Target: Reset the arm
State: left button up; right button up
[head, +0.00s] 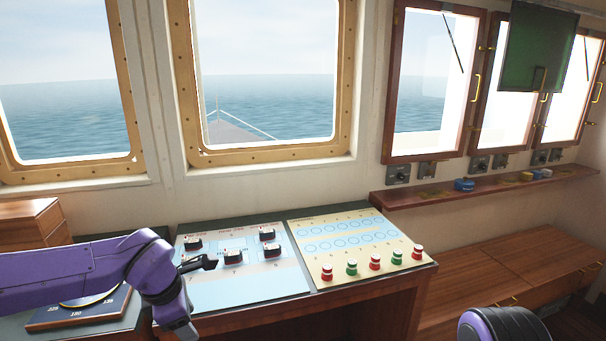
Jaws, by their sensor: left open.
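My purple left arm (75,277) comes in from the left and bends down at its wrist over the left part of the control console. My left gripper (204,263) is dark and open, with nothing seen between its fingers. It is over the light blue panel (262,280), close to the black levers (233,257); I cannot tell whether it touches them. A purple and black part of my own body shows at the bottom right edge. My right gripper is out of view.
A cream panel (338,225) with red and green buttons (374,262) is right of the blue panel. A chart board (78,312) lies under my left arm. A wooden shelf (420,200) runs below the right windows. A wooden cabinet (530,255) stands at right.

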pick_arm(q)
jog(key=s+a+f+m+t+y, duration=0.1)
jog(key=s+a+f+m+y, duration=0.2)
jog(key=f, duration=0.7)
jog(key=s+a+f+m+t+y, duration=0.2)
jog(key=s+f+m+y, duration=0.1)
jog(key=f, duration=0.6)
jog(key=s+a+f+m+g, duration=0.1)
jog(key=s+f+m, duration=0.4)
jog(key=s, duration=0.6)
jog(key=s+a+f+m+g+h, duration=0.1)
jog(key=s+f+m, duration=0.4)
jog(key=s+f, duration=0.3)
jog(key=s+b, duration=0.1)
jog(key=s, duration=0.2)
jog(key=shift+s+f+h, duration=0.3)
jog(key=shift+s+f, duration=0.05)
